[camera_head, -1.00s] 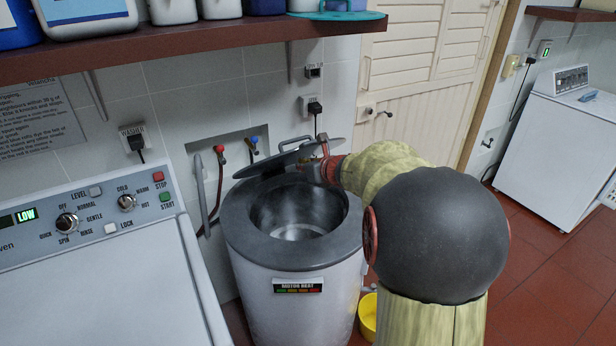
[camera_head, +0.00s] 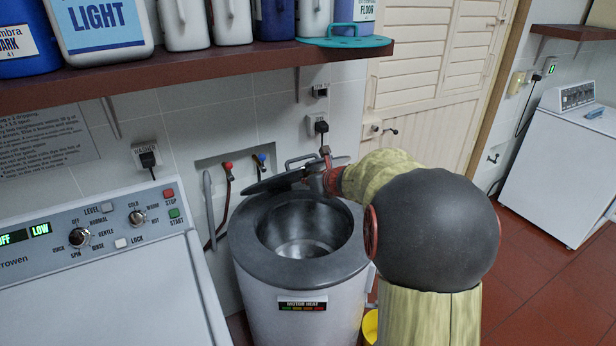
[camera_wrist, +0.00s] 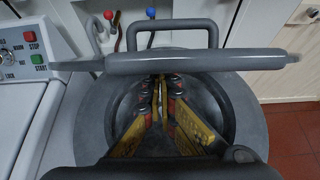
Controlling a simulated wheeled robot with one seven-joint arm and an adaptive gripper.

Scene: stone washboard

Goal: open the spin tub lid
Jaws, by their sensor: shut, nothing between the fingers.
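The spin tub (camera_head: 300,262) is a white cylinder with a thick grey rim, and its round metal opening shows. Its dark grey lid (camera_head: 268,184) is raised at a tilt over the back of the rim, with a loop handle (camera_head: 290,162) on its upper side. In the wrist view the lid (camera_wrist: 200,64) is a near edge-on grey bar, with the handle (camera_wrist: 172,24) above it. My gripper (camera_head: 322,178) is at the lid's right part. In the wrist view its yellow and red fingers (camera_wrist: 160,82) are together and empty, by the lid's near edge; contact is unclear.
A white washer (camera_head: 120,280) stands close at the left. A shelf (camera_head: 200,72) with bottles hangs above, behind the tub. Red and blue taps (camera_head: 228,166) are on the wall behind. A yellow bucket (camera_head: 370,326) is on the floor at the tub's right.

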